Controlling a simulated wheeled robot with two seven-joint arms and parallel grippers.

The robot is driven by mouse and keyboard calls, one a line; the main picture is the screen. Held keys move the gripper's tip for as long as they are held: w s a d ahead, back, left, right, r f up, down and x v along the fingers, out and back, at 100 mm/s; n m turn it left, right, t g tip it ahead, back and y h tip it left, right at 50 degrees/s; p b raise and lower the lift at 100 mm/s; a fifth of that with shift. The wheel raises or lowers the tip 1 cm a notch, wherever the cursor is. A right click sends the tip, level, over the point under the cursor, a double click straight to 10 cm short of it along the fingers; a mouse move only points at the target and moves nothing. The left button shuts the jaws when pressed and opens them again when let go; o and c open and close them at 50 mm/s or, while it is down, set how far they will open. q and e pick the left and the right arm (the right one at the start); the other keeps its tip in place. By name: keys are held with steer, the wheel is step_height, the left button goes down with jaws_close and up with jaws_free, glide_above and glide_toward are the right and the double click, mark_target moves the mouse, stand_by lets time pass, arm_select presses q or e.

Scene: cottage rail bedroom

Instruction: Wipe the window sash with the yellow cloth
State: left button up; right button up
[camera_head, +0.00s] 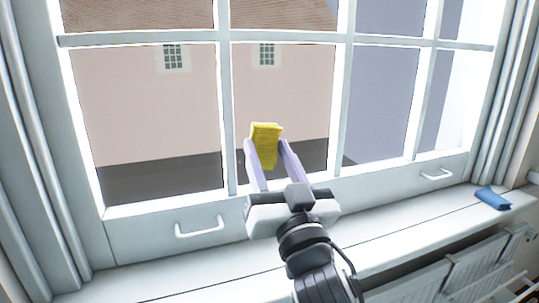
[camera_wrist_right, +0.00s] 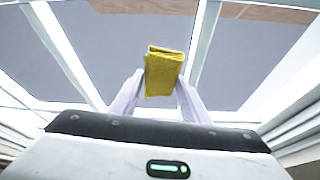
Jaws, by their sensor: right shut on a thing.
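The folded yellow cloth (camera_head: 265,146) is held between the fingertips of my right gripper (camera_head: 266,158), in front of the lower panes. The cloth also shows in the right wrist view (camera_wrist_right: 163,72), upright between the two pale fingers of the right gripper (camera_wrist_right: 161,88). The white window sash (camera_head: 225,120) has glazing bars and a bottom rail below the panes. The cloth is close to a vertical bar; I cannot tell whether it touches the glass or the bar. My left gripper is not in view.
Two white handles (camera_head: 200,228) (camera_head: 437,175) stick out from the bottom rail. A blue folded cloth (camera_head: 492,198) lies at the right end of the white windowsill (camera_head: 400,222). A radiator (camera_head: 440,280) stands below the sill. The sill left of my arm is clear.

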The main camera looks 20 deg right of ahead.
mark_target(278, 149)
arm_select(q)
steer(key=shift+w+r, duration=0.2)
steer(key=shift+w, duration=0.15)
arm_select(e)
steer(key=shift+w, duration=0.5)
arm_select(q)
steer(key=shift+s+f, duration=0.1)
arm_select(e)
steer(key=shift+w, duration=0.55)
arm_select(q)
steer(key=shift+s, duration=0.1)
arm_select(e)
steer(key=shift+d+r+p, duration=0.1)
steer(key=shift+d+p, duration=0.2)
steer(key=shift+d, duration=0.4)
steer(key=shift+w+d+p, duration=0.1)
steer(key=shift+d+p, duration=0.2)
steer(key=shift+d, duration=0.2)
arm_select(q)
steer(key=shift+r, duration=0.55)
arm_select(e)
steer(key=shift+a, duration=1.3)
